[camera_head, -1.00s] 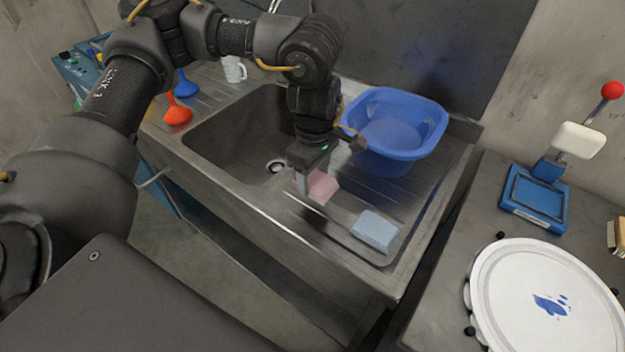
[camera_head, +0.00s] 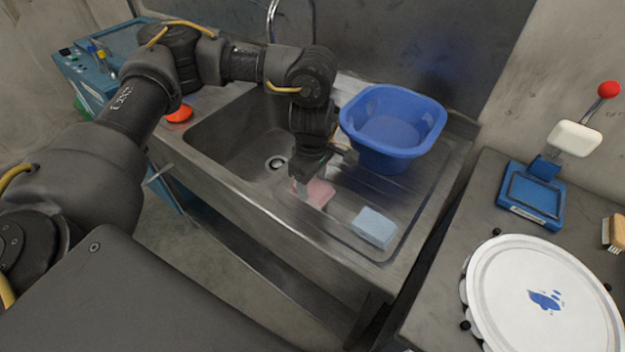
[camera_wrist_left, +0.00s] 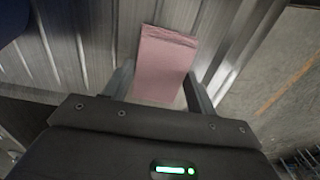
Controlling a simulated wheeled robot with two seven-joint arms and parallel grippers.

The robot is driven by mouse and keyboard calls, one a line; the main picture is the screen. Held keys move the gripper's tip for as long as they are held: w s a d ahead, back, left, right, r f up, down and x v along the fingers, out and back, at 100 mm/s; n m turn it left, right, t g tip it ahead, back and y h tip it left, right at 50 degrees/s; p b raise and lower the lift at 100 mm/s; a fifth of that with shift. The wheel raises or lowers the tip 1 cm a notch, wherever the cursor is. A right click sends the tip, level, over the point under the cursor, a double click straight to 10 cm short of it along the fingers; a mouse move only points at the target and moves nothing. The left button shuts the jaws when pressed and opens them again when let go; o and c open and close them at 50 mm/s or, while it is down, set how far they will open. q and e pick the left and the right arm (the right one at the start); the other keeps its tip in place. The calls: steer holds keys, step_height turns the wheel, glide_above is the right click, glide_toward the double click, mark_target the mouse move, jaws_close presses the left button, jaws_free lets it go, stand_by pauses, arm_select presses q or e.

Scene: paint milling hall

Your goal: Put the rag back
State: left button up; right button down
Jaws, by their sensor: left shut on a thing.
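The pink rag (camera_head: 319,193) is at the drainboard of the steel sink, near its front edge. In the left wrist view the rag (camera_wrist_left: 163,65) lies between the two fingers, with ribbed metal around it. My left gripper (camera_head: 306,186) reaches down from above and is shut on the rag. The gripper hides part of the rag in the head view. I cannot tell whether the rag touches the drainboard. My right gripper is not in view.
A light blue block-like cloth or sponge (camera_head: 374,228) lies on the drainboard to the right. A blue basin (camera_head: 392,128) stands behind. The sink bowl (camera_head: 235,135) is open to the left. A side bench holds a white lid (camera_head: 545,300) and a blue press (camera_head: 535,190).

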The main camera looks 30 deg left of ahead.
mark_target(313, 185)
arm_select(q)
steer(key=shift+f, duration=0.2)
steer(key=o, duration=1)
steer(key=shift+o, duration=0.2)
steer(key=shift+r, duration=0.1)
steer(key=shift+r, duration=0.15)
step_height(313, 185, up, 12)
steer(key=b, duration=0.1)
